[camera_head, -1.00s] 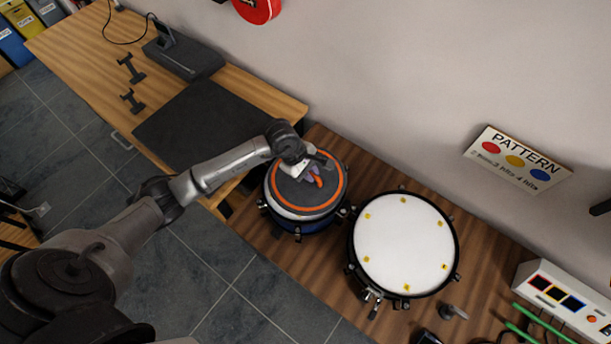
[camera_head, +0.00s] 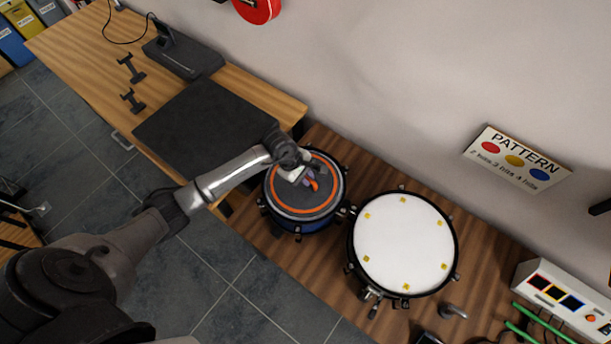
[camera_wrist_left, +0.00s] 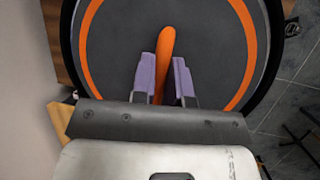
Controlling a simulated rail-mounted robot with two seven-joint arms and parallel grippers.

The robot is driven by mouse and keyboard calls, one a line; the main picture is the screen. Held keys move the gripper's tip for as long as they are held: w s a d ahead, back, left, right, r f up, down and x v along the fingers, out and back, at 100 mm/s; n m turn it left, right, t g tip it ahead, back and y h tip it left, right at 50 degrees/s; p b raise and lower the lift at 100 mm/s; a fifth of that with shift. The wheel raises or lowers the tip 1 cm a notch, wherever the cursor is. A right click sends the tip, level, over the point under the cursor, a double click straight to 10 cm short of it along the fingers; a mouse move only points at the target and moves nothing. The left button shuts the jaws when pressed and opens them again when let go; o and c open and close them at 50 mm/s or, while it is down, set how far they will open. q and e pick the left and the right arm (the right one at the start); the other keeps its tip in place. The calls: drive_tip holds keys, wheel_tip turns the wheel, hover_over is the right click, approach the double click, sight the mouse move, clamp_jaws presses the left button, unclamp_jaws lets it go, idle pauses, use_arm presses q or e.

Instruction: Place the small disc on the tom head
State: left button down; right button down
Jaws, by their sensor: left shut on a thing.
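The small disc (camera_head: 292,204) is dark grey with an orange ring and an orange grip tab (camera_head: 314,184). It lies flat, filling the top of the blue tom (camera_head: 322,225), inside its black rim; the head beneath is hidden. My left gripper (camera_head: 311,179) is above the disc, shut on the tab. In the left wrist view, the purple fingertips (camera_wrist_left: 167,78) stand on both sides of the tab, and the disc (camera_wrist_left: 115,50) spreads beneath. My right gripper is not in view.
A white-headed drum (camera_head: 403,245) with yellow marks stands close right of the tom. A dark mat (camera_head: 195,125) lies on the left table. The wall rises behind. A white control box (camera_head: 566,300) and green sticks (camera_head: 540,320) are at the lower right.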

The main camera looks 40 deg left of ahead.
use_arm(q)
drive_tip(key=c, duration=1.1)
unclamp_jaws()
drive_tip(key=shift+f, duration=0.1)
